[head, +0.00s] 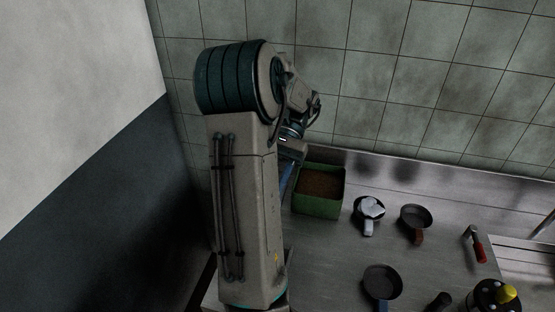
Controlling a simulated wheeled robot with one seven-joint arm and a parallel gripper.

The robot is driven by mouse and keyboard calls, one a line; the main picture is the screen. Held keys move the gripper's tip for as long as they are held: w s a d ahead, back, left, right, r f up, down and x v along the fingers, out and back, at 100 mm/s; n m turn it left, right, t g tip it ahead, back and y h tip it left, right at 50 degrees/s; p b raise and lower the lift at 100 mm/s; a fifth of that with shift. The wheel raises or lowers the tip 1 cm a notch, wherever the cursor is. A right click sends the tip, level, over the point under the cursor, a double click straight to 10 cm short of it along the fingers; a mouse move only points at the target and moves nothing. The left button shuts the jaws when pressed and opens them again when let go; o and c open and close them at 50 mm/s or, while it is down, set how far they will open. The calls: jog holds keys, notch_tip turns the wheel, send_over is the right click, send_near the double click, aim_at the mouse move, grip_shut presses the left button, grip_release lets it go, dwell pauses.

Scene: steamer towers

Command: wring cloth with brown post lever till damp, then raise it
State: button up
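A crumpled white lump (371,207), possibly the cloth, lies in a small light-handled pan on the metal counter. I cannot make out a brown post lever for sure. My gripper end (288,178) hangs at the left end of the counter, beside the green bin. It is mostly hidden behind my own arm. Its fingers are too dark and covered to tell whether they are open or shut, or hold anything.
A green bin (317,209) with brown contents stands near the wall. A brown-handled pan (416,217), a blue-handled pan (381,281), a red-handled tool (476,243) and a dark round object with a yellow top (494,296) stand apart. Bare counter (335,255) lies between. Tiled wall behind.

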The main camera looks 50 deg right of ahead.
jog(key=p+v, duration=0.3)
jog(key=v, duration=0.3)
jog(key=shift+d, duration=0.2)
jog(key=shift+r, duration=0.15)
dwell(0.8)
